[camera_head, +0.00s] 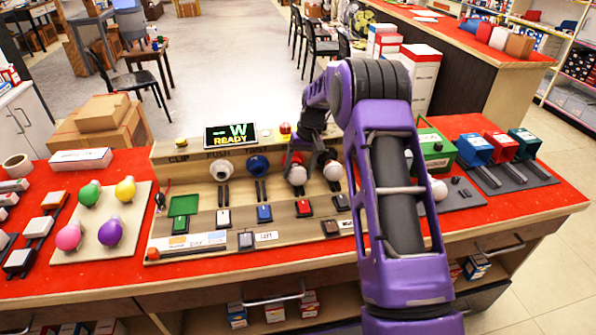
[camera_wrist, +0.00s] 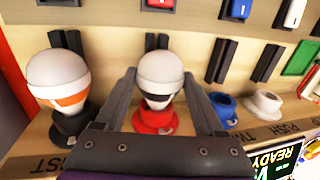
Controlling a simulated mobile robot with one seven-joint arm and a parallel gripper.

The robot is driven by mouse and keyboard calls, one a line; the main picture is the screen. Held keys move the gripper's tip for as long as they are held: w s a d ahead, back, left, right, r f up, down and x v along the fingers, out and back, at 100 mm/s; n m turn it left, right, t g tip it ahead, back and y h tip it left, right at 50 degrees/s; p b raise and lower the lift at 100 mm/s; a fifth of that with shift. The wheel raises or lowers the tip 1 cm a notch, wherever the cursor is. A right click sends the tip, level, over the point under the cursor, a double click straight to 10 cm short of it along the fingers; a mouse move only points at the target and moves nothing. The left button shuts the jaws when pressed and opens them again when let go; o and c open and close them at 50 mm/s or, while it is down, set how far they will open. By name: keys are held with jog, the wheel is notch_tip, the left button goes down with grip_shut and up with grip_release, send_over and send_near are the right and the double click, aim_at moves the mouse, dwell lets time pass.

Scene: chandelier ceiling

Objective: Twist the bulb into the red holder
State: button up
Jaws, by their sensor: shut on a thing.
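A white bulb (camera_wrist: 160,66) with a dark band is between the two fingers of my gripper (camera_wrist: 158,82) in the wrist view; the fingers are shut on its sides. The red holder (camera_wrist: 152,122) is directly beneath this bulb. The bulb's lower end meets or enters the holder, but I cannot tell how deep it sits.
Another white bulb with an orange band (camera_wrist: 58,80) stands in a black holder (camera_wrist: 70,125) close beside my gripper. The blue holder (camera_head: 258,165) and white holder (camera_head: 220,170) are empty. A display (camera_head: 230,136) reads "READY" behind them. Coloured bulbs lie on a board (camera_head: 71,254) at left.

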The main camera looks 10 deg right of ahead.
jog(key=shift+d+f+y, duration=0.1)
jog(key=shift+d+y, duration=0.05)
jog(key=shift+y, duration=0.75)
jog(key=shift+y+b, duration=0.3)
jog(key=shift+b, duration=0.05)
jog(key=o, duration=1.3)
